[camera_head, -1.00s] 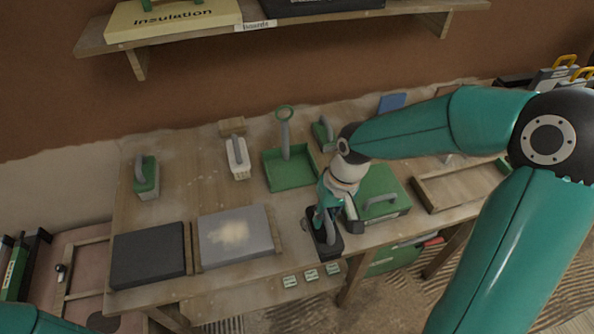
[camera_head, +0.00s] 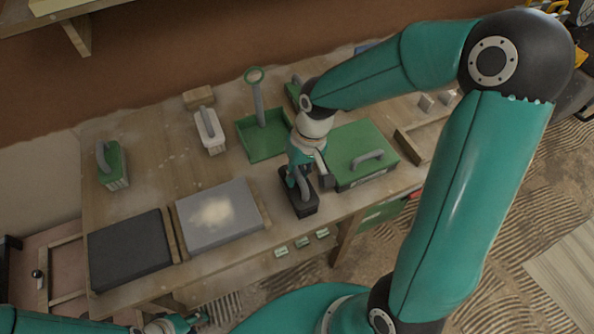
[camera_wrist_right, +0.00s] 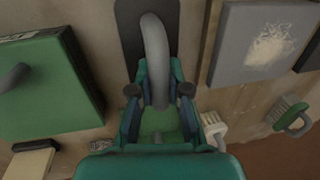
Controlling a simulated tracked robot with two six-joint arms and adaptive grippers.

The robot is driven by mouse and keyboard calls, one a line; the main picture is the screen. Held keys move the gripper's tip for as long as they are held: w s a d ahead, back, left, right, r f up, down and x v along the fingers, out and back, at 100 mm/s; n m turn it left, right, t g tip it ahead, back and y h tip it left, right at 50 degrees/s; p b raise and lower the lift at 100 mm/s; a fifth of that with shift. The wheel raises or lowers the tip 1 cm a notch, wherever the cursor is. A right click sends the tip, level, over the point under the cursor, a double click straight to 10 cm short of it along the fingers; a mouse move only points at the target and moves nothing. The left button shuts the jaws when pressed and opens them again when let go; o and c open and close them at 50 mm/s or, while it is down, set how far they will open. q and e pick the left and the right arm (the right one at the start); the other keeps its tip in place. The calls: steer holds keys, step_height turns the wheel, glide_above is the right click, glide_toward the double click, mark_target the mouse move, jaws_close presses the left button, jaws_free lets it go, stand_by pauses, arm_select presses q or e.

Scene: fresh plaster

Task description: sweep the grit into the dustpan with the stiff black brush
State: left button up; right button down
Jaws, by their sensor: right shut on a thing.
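The stiff black brush (camera_head: 300,206) stands on the table's front part, right of the grey board (camera_head: 240,231). My right gripper (camera_head: 298,181) is shut on its grey arched handle; the handle also shows between the fingers in the right wrist view (camera_wrist_right: 154,55). The brush appears to rest on the table. The grit (camera_head: 212,211) is a pale patch on the grey board, also visible in the right wrist view (camera_wrist_right: 270,46). The green dustpan (camera_head: 265,145), with an upright grey handle, lies behind the brush. My left gripper (camera_head: 185,324) is at the bottom edge, partly cut off.
A black slab (camera_head: 130,250) lies left of the board. A white brush (camera_head: 210,132) and a green brush (camera_head: 113,165) stand farther back. A green box (camera_head: 360,155) with a handle is close right of my right gripper. Bare table lies between board and dustpan.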

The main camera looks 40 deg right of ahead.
steer(key=shift+f, duration=0.6)
steer(key=shift+w+r, duration=0.15)
steer(key=shift+w, duration=0.05)
steer(key=shift+w+d+p, duration=0.3)
steer(key=shift+w, duration=0.7)
steer(key=shift+w+d+p, duration=0.25)
steer(key=shift+w+p, duration=0.05)
steer(key=shift+w, duration=0.65)
steer(key=shift+w+d+p, duration=0.15)
steer(key=shift+w+d, duration=0.05)
steer(key=shift+w, duration=0.65)
steer(key=shift+w+d+p, duration=0.15)
steer(key=shift+w+d, duration=0.05)
steer(key=shift+w, duration=0.6)
steer(key=shift+w+r, duration=0.1)
steer(key=shift+r, duration=0.15)
steer(key=shift+s+a+r+p, duration=0.1)
steer(key=shift+s+r+p, duration=0.15)
steer(key=shift+r+p, duration=0.35)
steer(key=shift+s+r+p, duration=0.3)
steer(key=shift+r+p, duration=0.05)
steer(key=shift+r, duration=0.5)
steer(key=shift+s+a+r+p, duration=0.1)
steer(key=shift+s+r+p, duration=0.15)
steer(key=shift+r+p, duration=0.35)
steer(key=shift+r, duration=0.1)
